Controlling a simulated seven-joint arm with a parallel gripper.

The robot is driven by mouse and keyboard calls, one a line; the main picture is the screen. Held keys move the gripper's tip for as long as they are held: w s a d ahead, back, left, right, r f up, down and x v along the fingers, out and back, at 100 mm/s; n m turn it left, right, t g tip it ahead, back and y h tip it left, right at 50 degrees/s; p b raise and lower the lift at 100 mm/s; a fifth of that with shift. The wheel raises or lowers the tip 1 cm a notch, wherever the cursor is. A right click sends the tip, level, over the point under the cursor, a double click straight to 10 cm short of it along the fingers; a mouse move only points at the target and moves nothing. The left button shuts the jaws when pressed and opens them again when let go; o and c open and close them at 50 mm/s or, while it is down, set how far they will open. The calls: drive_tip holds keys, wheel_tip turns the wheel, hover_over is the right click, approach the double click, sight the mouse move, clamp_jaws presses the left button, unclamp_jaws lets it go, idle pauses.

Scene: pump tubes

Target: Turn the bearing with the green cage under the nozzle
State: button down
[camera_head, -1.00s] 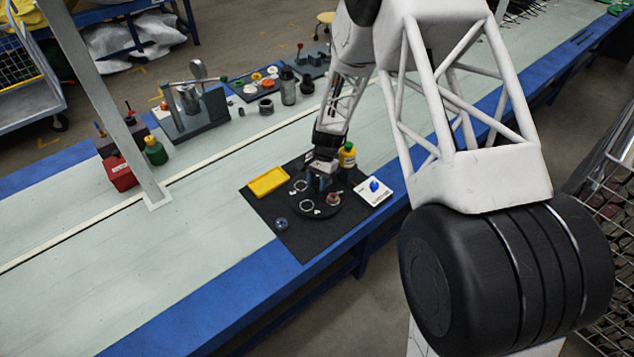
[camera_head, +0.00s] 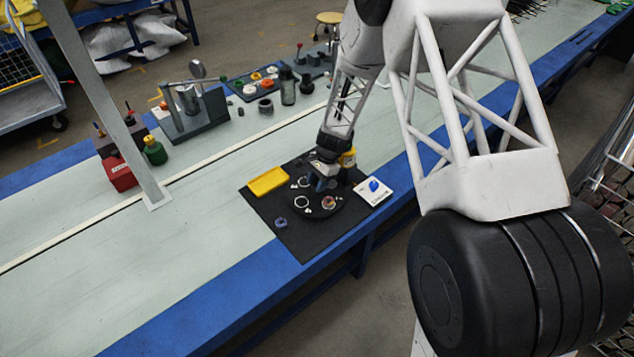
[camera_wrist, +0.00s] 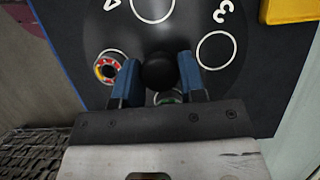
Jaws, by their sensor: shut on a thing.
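The black round turntable (camera_head: 318,213) lies on a dark mat and carries white ring marks; the wrist view shows its disc (camera_wrist: 215,85) with numbers 3 and 4. My gripper (camera_wrist: 158,75) has its two blue fingers on either side of the black knob (camera_wrist: 158,72) at the disc's centre, shut on it. A bearing with green in it (camera_wrist: 168,97) shows partly behind the knob, between the fingers. A bearing with a red and yellow cage (camera_wrist: 108,67) sits left of the fingers; in the head view a reddish bearing (camera_head: 328,202) sits at the disc's front right. I cannot make out the nozzle.
A yellow tray (camera_head: 268,181) lies left of the turntable. A white card with a blue item (camera_head: 374,187) lies to the right. A yellow bottle (camera_head: 349,160) stands behind my gripper, partly hidden. A small bluish piece (camera_head: 281,223) lies on the mat's left.

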idle(0.3)
drive_tip(key=c, duration=0.7)
unclamp_jaws()
drive_tip(key=shift+r, duration=0.1)
drive_tip(key=v, duration=0.7)
drive_tip(key=shift+r, duration=0.3)
drive_tip(key=shift+w+d, duration=0.1)
drive_tip(key=shift+d, duration=0.05)
